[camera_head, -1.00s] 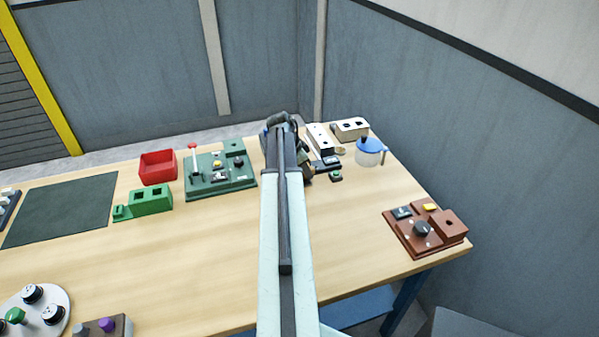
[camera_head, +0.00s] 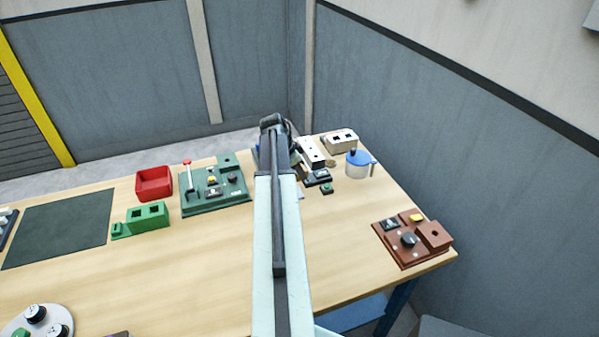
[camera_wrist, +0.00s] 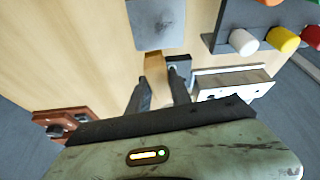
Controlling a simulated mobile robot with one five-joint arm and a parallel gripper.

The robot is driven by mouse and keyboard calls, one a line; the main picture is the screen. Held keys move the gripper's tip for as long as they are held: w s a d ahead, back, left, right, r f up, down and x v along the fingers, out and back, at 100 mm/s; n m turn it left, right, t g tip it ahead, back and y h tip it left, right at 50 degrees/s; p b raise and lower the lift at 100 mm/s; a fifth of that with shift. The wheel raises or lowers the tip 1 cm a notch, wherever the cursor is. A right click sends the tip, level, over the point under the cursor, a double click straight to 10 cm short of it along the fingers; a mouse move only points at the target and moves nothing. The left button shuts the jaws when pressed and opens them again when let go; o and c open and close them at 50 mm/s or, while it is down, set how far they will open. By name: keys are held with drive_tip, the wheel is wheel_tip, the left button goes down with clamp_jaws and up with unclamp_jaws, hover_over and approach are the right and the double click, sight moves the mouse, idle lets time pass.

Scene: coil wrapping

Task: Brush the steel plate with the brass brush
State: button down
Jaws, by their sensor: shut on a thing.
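My gripper (camera_wrist: 160,88) has its fingers closed on a tan wooden piece (camera_wrist: 155,64), which appears to be the handle of the brass brush. Its bristles cannot be made out. The steel plate (camera_wrist: 157,24) is a grey square on the table at the top of the wrist view, just beyond the held piece. Whether the brush touches the plate cannot be told. In the head view my own arm hides the jaws and most of what is around them.
A white block (camera_wrist: 232,84) and a dark holder with coloured knobs (camera_wrist: 270,25) are right in the wrist view. In the head view, a blue-lidded jug (camera_head: 359,164), green fixture (camera_head: 215,190), red bin (camera_head: 154,183) and brown fixture (camera_head: 411,242) stand around. The front middle is clear.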

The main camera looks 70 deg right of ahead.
wheel_tip(320, 180, up, 3)
drive_tip(key=p, duration=0.3)
drive_tip(key=shift+r, duration=0.1)
